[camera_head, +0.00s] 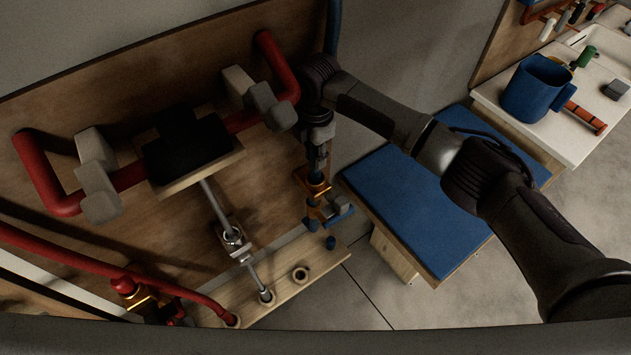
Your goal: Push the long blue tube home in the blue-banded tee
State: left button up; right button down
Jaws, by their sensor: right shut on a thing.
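My right gripper (318,152) points down beside the wall board's right edge, shut on the long blue tube. Only a short dark blue piece of the tube (315,172) shows below the fingers; the gripper and wrist hide much of the rest. Right below is the brass-coloured tee (318,188), with blue parts under it. The tube's lower end is at the tee's top, but I cannot tell how deep it sits. My left gripper is not in view.
Red pipes in grey clamps and a black block (186,148) stand left of the gripper. A wooden rail with holes (325,258) runs below. A blue-topped bench (415,205) and a counter with a blue mug (535,90) are at right.

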jog(key=shift+f, duration=0.1)
jog(key=c, duration=0.8)
grip_release()
notch_tip(320, 180, up, 12)
dwell(0.5)
